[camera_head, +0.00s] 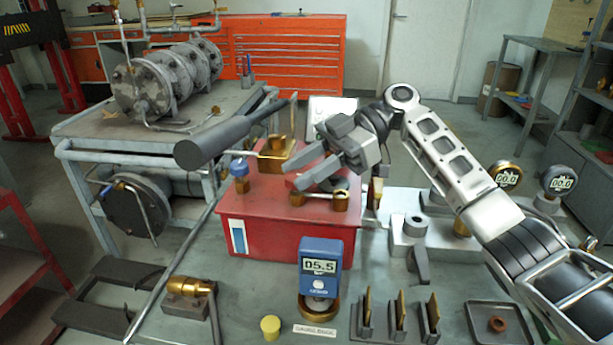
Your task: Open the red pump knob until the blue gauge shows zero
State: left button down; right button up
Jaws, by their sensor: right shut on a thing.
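The red pump box (255,225) stands on the bench in the middle of the view. My right gripper (299,176) reaches in from the right over the top of the box, its two fingers pointing left. It is shut on the red knob (292,184), which is mostly hidden by the fingers; only a small red edge shows. A brass fitting (340,199) sits just below the fingers. The blue gauge (320,265) stands upright in front of the box and its display reads 05.5. My left gripper is not in view.
A thick dark pump handle (205,148) rises over the box's left side, near a blue cap (239,168). Slotted holders (398,318), a yellow plug (270,327) and a tray (500,330) lie along the front. Two more gauges (507,177) (560,181) stand right, beyond my arm.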

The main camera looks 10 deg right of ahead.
jog(key=n+g, duration=0.1)
jog(key=n+g+h+p, duration=0.1)
jog(key=g, duration=0.1)
jog(key=shift+w+a+r+n, duration=0.15)
jog(key=shift+n, duration=0.25)
jog(key=shift+n+g+h+p, duration=0.3)
jog(key=shift+n+g+p, duration=0.1)
jog(key=shift+g+p, duration=0.15)
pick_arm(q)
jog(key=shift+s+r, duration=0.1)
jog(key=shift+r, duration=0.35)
pick_arm(e)
jog(key=shift+f+n+h, duration=0.25)
jog(key=shift+n+h, duration=0.05)
jog(key=o, duration=1)
jog(key=shift+c, duration=0.2)
